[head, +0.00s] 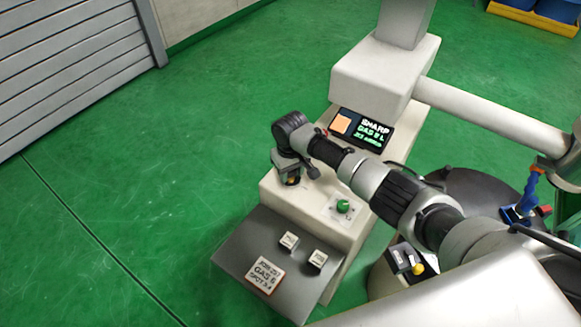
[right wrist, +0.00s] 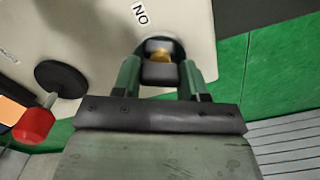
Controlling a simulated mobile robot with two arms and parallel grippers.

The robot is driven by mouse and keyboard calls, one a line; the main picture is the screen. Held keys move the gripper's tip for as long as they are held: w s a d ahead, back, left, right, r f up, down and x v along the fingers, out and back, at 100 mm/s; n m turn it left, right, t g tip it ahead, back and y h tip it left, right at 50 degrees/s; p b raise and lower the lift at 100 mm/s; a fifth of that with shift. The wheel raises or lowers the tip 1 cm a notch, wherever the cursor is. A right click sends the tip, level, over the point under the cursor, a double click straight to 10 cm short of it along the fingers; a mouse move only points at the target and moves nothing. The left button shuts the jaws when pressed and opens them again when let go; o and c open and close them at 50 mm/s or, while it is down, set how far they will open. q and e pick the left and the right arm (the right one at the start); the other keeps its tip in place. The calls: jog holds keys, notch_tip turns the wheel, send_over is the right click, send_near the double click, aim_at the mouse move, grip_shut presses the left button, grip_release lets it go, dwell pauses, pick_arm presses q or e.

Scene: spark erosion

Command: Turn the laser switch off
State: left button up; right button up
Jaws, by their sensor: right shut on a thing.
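The laser switch (right wrist: 160,57) is a dark round knob with a brass-coloured middle, on the pale panel of the machine in the right wrist view. A tilted label "ON" (right wrist: 140,14) is printed beside it. My right gripper (right wrist: 158,72) is shut on the knob, with one green finger on each side. In the head view my right gripper (head: 291,172) is over the far left part of the console top, and a little of the yellowish switch (head: 293,181) shows under it. The gripper hides most of the switch. My left gripper is in neither view.
The console (head: 275,200) has a green button (head: 343,206), two pale switches (head: 289,241) and a printed card (head: 265,277). A display (head: 362,130) stands behind my right arm. A red knob (right wrist: 33,125) is close by in the wrist view. Green floor is clear at left.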

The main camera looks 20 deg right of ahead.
jog(key=n, duration=0.5)
jog(key=shift+p, duration=0.4)
jog(key=shift+n, duration=0.3)
jog(key=o, duration=0.9)
jog(key=shift+r, duration=0.1)
notch_tip(320, 180, up, 11)
jog(key=shift+f, duration=0.2)
